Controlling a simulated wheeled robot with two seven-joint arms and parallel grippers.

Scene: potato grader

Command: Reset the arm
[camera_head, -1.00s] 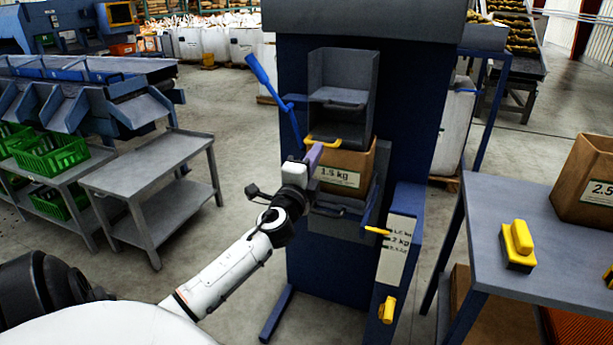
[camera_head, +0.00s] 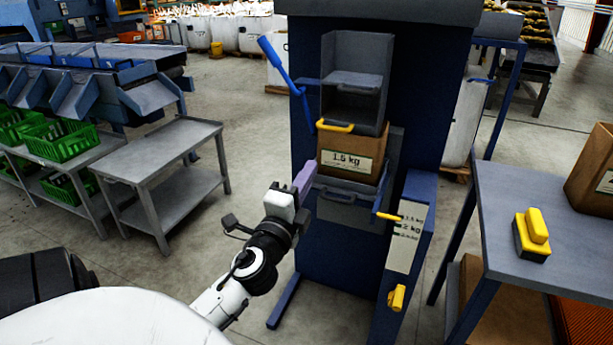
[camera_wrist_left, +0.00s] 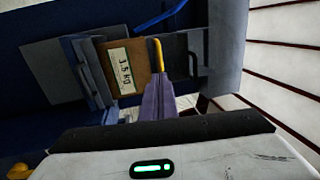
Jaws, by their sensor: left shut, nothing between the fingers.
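My left gripper (camera_head: 304,178) has purple fingers, shut with nothing between them. In the head view it is in front of and a little below the left side of the brown 1.5 kg box (camera_head: 374,151), which sits in the blue machine (camera_head: 440,110). In the left wrist view the purple fingers (camera_wrist_left: 158,98) point toward the yellow handle (camera_wrist_left: 158,55) beside the box (camera_wrist_left: 118,85); whether they touch anything is hard to tell. My right gripper is not seen.
A blue lever (camera_head: 280,62) stands up left of the machine. A scale panel with a yellow pointer (camera_head: 389,216) and yellow knob (camera_head: 397,297) is on the right. A table (camera_head: 510,225) holds a yellow-black device (camera_head: 532,235). A grey cart (camera_head: 150,155) stands left, with open floor between.

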